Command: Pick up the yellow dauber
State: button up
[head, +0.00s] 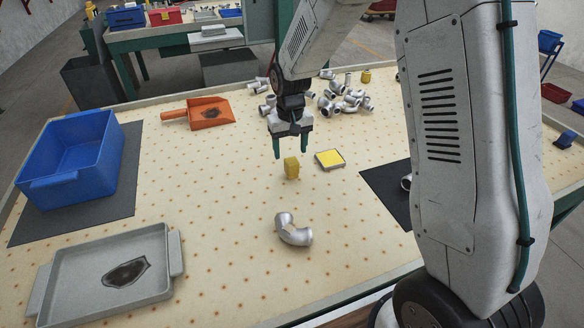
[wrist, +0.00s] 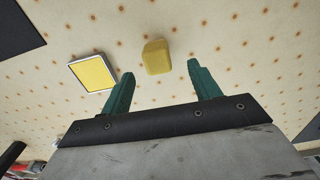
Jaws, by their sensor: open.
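The yellow dauber (head: 291,168) is a small yellow block standing upright on the spotted table, near the middle. My gripper (head: 291,147) is above the table, pointing down, with its green fingers apart and nothing between them. In the head view the dauber shows just below the fingertips. In the wrist view the dauber (wrist: 157,57) lies ahead of the gap between the two open fingers (wrist: 158,78), and the fingers do not touch it. A square yellow pad in a pale frame (head: 330,159) lies just right of the dauber; it also shows in the wrist view (wrist: 93,73).
A curved metal elbow (head: 293,230) lies nearer the front. Several metal fittings (head: 345,97) are piled at the back. An orange scoop (head: 207,112), a blue bin (head: 72,152) and a grey tray (head: 72,266) occupy the left. Bare table surrounds the dauber's left side.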

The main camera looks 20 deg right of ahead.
aim_at(292, 160)
jog(key=f, duration=0.7)
jog(key=shift+w+d+f, duration=0.1)
jog(key=shift+d+f, duration=0.05)
jog(key=shift+d, duration=0.1)
jog(key=c, duration=1.1)
jog(key=shift+c, duration=0.2)
jog(key=shift+r, duration=0.65)
notch_tip(292, 160, up, 2)
jog(key=shift+r, duration=0.1)
jog(key=s, duration=0.5)
jog(key=s+r, duration=0.1)
jog(key=s, duration=1)
jog(key=shift+r, duration=0.25)
jog(key=o, duration=0.4)
jog(key=shift+c, duration=1.1)
